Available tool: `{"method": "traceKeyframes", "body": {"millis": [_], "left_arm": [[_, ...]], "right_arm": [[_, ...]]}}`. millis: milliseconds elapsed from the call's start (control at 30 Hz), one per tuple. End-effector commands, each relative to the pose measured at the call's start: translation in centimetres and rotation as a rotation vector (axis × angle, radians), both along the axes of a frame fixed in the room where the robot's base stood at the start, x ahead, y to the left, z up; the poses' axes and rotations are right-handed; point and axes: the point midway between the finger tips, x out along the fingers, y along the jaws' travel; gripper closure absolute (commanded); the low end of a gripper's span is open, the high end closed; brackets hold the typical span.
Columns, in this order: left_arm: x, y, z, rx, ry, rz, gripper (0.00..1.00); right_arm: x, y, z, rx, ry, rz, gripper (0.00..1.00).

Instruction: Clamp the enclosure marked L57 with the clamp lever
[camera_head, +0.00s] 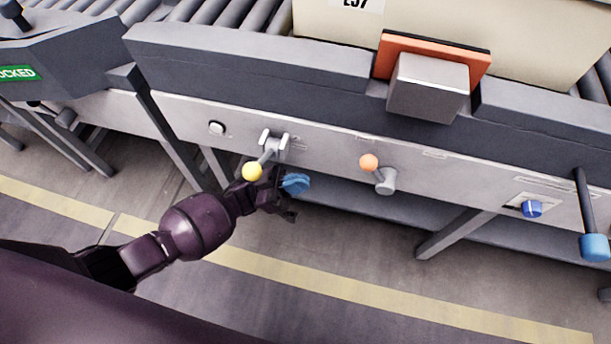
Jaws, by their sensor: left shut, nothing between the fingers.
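The cream enclosure (540,32) sits on the conveyor at the top right, cut off by the picture's edge. Its label (357,4) is partly cropped and reads L57. An orange pad (478,63) on a grey block (428,88) stands at its near side; I cannot tell whether they touch. On the front panel are a lever with an orange knob (369,162) and a lever with a yellow knob (252,170). Which is the clamp lever cannot be read. My left gripper (291,197) is shut and empty, just right of and below the yellow knob. My right gripper is out of view.
A blue-ended handle (595,247) hangs at the far right. Floor below the panel is open.

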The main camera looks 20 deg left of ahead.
Motion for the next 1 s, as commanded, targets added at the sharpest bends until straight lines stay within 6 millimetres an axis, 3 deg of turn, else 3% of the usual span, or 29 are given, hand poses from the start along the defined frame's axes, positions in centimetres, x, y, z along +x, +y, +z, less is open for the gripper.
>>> {"method": "traceKeyframes", "body": {"millis": [600, 1000], "left_arm": [[1.9, -8.3, 5.6, -0.003, -0.002, -0.001, 1.00], [2.2, -9.6, 6.4, 0.000, -0.001, 0.000, 1.00]], "right_arm": [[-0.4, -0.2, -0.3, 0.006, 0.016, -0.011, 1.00], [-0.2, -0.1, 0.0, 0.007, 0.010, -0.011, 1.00]]}}
